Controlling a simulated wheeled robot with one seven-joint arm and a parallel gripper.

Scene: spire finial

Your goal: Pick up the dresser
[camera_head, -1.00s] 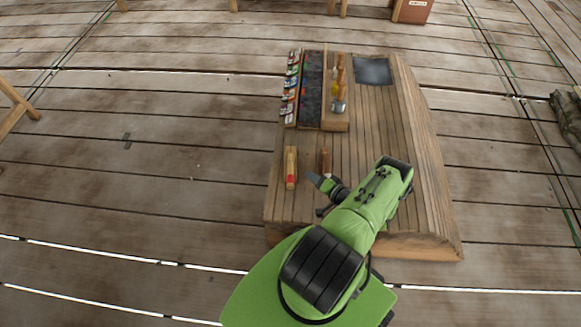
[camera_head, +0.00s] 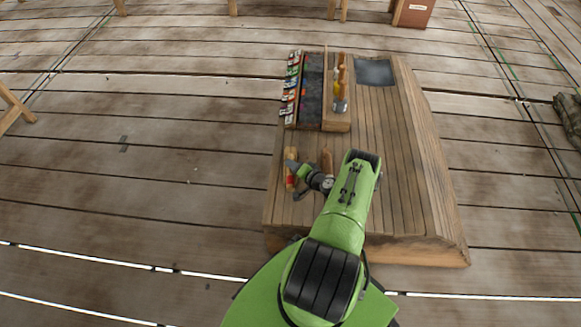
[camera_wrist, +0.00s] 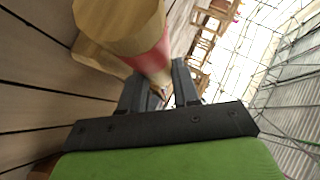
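On the bench lie two small wooden tools. The left one has a red band (camera_head: 291,182); the right one is plain brown wood (camera_head: 327,160). I cannot tell for certain which is the dresser. My gripper (camera_head: 296,170) reaches left to the red-banded tool and partly covers it. In the wrist view the red-banded wooden piece (camera_wrist: 122,22) looms large and close at upper left. My gripper's fingers (camera_wrist: 160,88) stand apart, with the piece's far end showing near the gap between them. Whether they touch it is unclear.
The wooden bench (camera_head: 390,150) carries a rack of small coloured items (camera_head: 290,88), a dark strip (camera_head: 312,90), a tray of handled tools (camera_head: 341,95) and a dark grey sheet (camera_head: 375,72). The plank floor (camera_head: 120,200) to the left is clear.

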